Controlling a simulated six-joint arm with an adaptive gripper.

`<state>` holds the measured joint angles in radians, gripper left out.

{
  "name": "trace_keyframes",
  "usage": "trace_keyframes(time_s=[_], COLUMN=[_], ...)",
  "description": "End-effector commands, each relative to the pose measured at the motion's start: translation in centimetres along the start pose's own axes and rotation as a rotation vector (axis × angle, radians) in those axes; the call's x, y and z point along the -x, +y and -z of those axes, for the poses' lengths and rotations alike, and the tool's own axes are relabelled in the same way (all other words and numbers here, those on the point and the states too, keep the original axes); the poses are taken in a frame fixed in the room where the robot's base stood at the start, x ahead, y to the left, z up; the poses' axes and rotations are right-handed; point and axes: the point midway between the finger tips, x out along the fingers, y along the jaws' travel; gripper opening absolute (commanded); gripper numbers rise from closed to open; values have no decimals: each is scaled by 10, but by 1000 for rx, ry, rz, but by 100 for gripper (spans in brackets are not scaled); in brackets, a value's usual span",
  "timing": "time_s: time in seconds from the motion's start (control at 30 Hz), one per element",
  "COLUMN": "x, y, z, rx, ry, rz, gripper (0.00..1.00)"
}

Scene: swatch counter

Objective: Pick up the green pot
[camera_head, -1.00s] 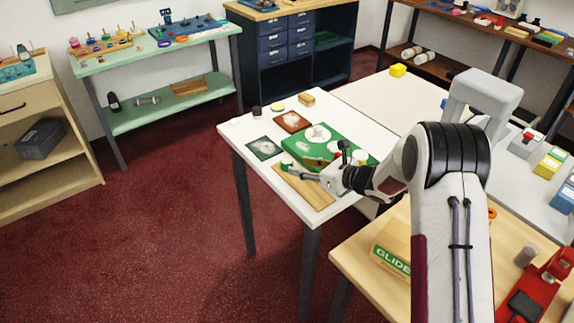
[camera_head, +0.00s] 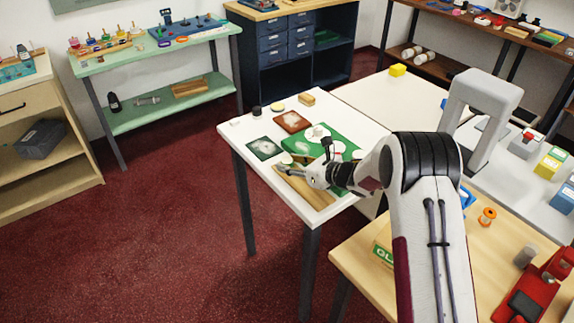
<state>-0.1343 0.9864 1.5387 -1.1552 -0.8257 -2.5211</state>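A small pot with green on it (camera_head: 287,159), which I take for the green pot, stands by the left corner of the green mat on the white table. It is tiny and partly hidden by my gripper. My gripper (camera_head: 282,170) is low over the wooden board, its fingertips pointing left and close beside the pot. I cannot tell whether they touch it or how far the fingers are apart. The green mat (camera_head: 345,143) carries pale round pieces and is partly covered by my wrist.
The wooden board (camera_head: 318,196) lies at the table's front edge. A dark green swatch (camera_head: 264,148), a brown-red swatch (camera_head: 292,121), a black pot (camera_head: 256,111), a yellowish disc (camera_head: 277,107) and a wooden block (camera_head: 306,98) lie farther back. The white table's (camera_head: 235,132) left corner is clear.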

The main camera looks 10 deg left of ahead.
Motion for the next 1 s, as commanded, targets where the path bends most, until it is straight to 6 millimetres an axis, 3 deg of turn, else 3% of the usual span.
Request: trace_keyframes(time_s=[0.3, 0.4, 0.43, 1.0], x=[0, 0, 0, 4], y=[0, 0, 0, 0], z=[0, 0, 0, -10], rx=[0, 0, 0, 0], ry=[0, 0, 0, -1], rz=[0, 0, 0, 0], gripper=[36, 10, 6, 5])
